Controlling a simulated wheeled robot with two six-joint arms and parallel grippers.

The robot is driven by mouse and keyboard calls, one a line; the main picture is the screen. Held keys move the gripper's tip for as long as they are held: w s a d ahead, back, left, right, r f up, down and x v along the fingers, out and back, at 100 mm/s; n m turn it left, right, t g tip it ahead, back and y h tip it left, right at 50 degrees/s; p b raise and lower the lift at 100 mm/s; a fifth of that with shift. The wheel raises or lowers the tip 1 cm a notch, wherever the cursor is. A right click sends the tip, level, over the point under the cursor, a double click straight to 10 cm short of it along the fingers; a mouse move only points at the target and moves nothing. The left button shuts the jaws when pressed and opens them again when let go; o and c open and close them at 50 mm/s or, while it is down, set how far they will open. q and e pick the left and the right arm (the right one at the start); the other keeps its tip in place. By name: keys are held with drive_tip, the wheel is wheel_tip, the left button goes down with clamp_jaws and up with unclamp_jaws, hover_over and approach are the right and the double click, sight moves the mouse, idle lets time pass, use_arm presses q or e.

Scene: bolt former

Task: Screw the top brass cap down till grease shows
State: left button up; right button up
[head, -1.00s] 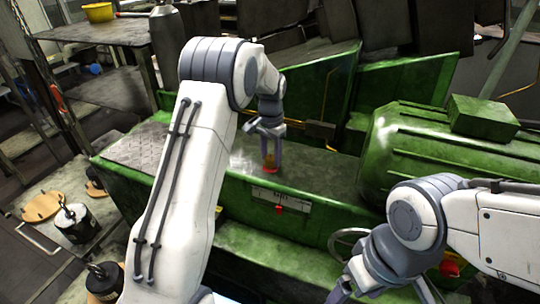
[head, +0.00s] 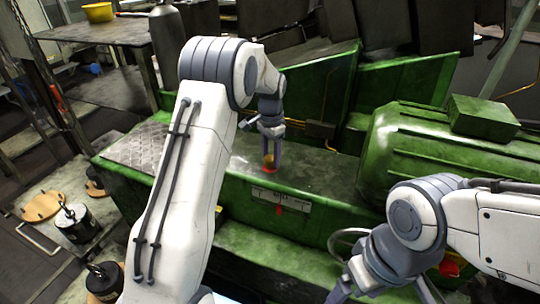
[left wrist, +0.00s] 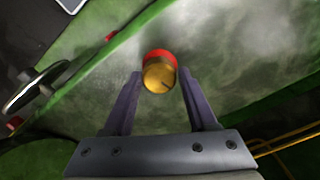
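The brass cap (head: 268,159) stands on the green machine's top, with a red ring (head: 269,170) at its base. In the left wrist view the round brass cap (left wrist: 159,77) sits between the fingertips, with the red ring (left wrist: 158,55) behind it and a dark mark near its edge. My left gripper (head: 271,157) points down over the cap, one finger on each side. In the left wrist view its fingers (left wrist: 160,82) stand apart, with a narrow gap on each side of the cap. No grease can be made out. My right gripper (head: 385,293) is open and empty, low in the head view.
The green machine top (head: 320,172) is mostly clear around the cap. A scale plate with a red pointer (head: 279,208) is on its front face. A handwheel (head: 345,240) and a large green motor (head: 415,150) stand to the right. Weights (head: 75,220) lie at the left.

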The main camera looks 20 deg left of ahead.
sight(271, 157)
use_arm(q)
drive_tip(key=shift+o, duration=0.9)
wheel_tip(271, 157, up, 10)
drive_tip(key=b, duration=0.2)
drive_tip(key=shift+r+b, duration=0.25)
drive_tip(key=shift+b, duration=0.1)
drive_tip(key=s+d+f+b, duration=0.2)
drive_tip(key=s+d+b, duration=0.1)
drive_tip(key=s+d, duration=1.1)
drive_tip(key=s+d+f+b, duration=0.1)
drive_tip(key=s+f, duration=0.2)
drive_tip(key=s, duration=0.4)
drive_tip(key=s+d+f+b, duration=0.1)
drive_tip(key=s+f, duration=0.2)
drive_tip(key=s, duration=0.5)
drive_tip(key=s+d+f+h+b, duration=0.1)
drive_tip(key=s+f, duration=0.2)
drive_tip(key=s, duration=0.4)
drive_tip(key=shift+s+d+f+m, duration=0.2)
drive_tip(key=shift+d+f+m, duration=0.1)
drive_tip(key=shift+m, duration=0.1)
